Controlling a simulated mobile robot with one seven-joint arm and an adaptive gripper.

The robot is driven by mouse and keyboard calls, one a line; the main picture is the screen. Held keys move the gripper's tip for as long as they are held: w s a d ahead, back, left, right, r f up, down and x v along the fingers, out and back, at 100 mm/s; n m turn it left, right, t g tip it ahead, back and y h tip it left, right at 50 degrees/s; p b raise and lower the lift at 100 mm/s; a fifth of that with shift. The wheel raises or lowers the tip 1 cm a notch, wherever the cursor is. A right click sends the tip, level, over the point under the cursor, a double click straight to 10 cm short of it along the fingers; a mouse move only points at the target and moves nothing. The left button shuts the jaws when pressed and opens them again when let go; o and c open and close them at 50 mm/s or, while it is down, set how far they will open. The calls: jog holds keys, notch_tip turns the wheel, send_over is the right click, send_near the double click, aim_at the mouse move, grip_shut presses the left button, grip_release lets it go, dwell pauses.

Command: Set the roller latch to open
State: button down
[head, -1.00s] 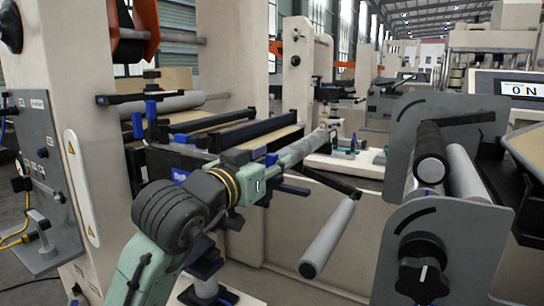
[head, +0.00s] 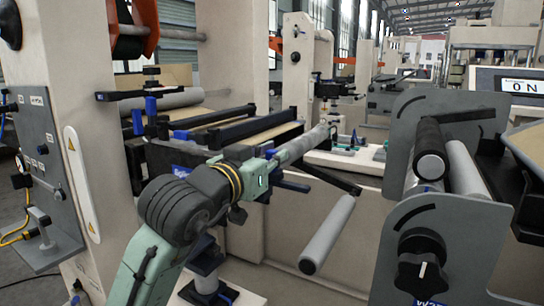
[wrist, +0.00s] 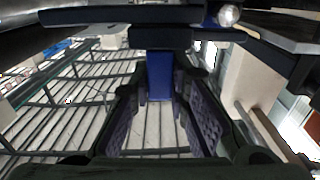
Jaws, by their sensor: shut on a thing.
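In the wrist view, my gripper (wrist: 160,100) has its two dark, textured fingers on either side of a blue tab (wrist: 159,75), which I take to be the roller latch's handle. The tab sits below a dark crossbar (wrist: 160,38), and the fingers are shut on it. In the head view, my arm reaches to the grey roller (head: 305,145) at the middle of the machine. The fingers and most of the latch are hidden there by my wrist, and the latch's exact angle cannot be told.
A lower grey roller (head: 328,235) sticks out to the right of my arm. A grey bracket with a black knob (head: 422,265) stands at the right. A control panel (head: 38,160) stands at the left. Black bars (head: 240,132) cross the machine behind my wrist.

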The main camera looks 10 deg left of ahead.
dwell(0.5)
jog(key=shift+s+d, duration=0.3)
jog(key=shift+d, duration=0.55)
jog(key=shift+s+d, duration=0.3)
jog(key=shift+d, duration=0.55)
jog(key=shift+s+d, duration=0.3)
jog(key=shift+d, duration=0.55)
jog(key=c, duration=1.5)
grip_release()
jog(key=shift+d, duration=0.1)
jog(key=shift+s, duration=0.1)
jog(key=v, duration=1.2)
